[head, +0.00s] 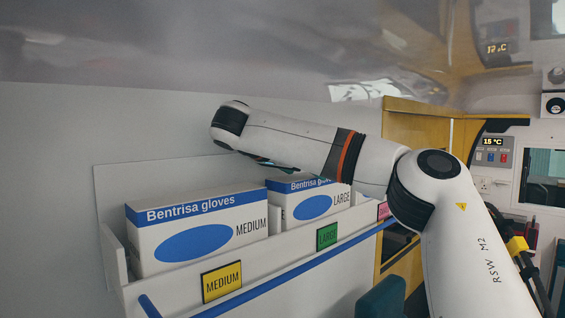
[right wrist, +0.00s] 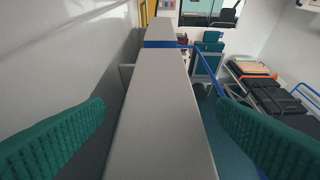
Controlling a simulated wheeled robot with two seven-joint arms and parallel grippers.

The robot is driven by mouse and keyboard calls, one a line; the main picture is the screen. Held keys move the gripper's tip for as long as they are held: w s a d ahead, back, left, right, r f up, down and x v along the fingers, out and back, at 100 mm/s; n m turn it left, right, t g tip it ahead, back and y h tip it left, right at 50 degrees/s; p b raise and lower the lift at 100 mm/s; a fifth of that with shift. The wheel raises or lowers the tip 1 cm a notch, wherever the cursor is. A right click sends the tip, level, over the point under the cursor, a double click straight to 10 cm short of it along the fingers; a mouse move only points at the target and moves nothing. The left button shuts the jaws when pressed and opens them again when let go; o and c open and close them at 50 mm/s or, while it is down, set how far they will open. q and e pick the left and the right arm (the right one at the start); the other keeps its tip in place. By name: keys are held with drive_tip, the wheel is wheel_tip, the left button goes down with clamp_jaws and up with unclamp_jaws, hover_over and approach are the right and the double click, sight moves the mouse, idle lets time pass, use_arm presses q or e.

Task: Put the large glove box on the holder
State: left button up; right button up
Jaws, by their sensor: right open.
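The large glove box (head: 310,207), white and blue and marked LARGE, stands upright in the holder (head: 262,262) behind the green LARGE label (head: 327,236). My right arm hides part of its top. My right gripper (head: 268,162) is mostly hidden behind the wrist, low over the large box's left end. In the right wrist view, its teal fingers (right wrist: 160,135) are spread open on both sides of a long pale box surface (right wrist: 160,110). I see gaps between that surface and the fingers, but cannot tell which box it is. My left gripper is not in view.
The medium glove box (head: 197,229) fills the holder's left compartment, behind the yellow MEDIUM label (head: 222,281). A pink label (head: 384,210) sits farther right. A blue rail (head: 290,275) runs along the front. The wall (head: 60,150) is close behind. A stretcher (right wrist: 270,90) shows at right.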

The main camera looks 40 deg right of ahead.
drive_tip(key=b+v, duration=0.3)
drive_tip(key=v, duration=0.7)
drive_tip(key=shift+s+a, duration=0.1)
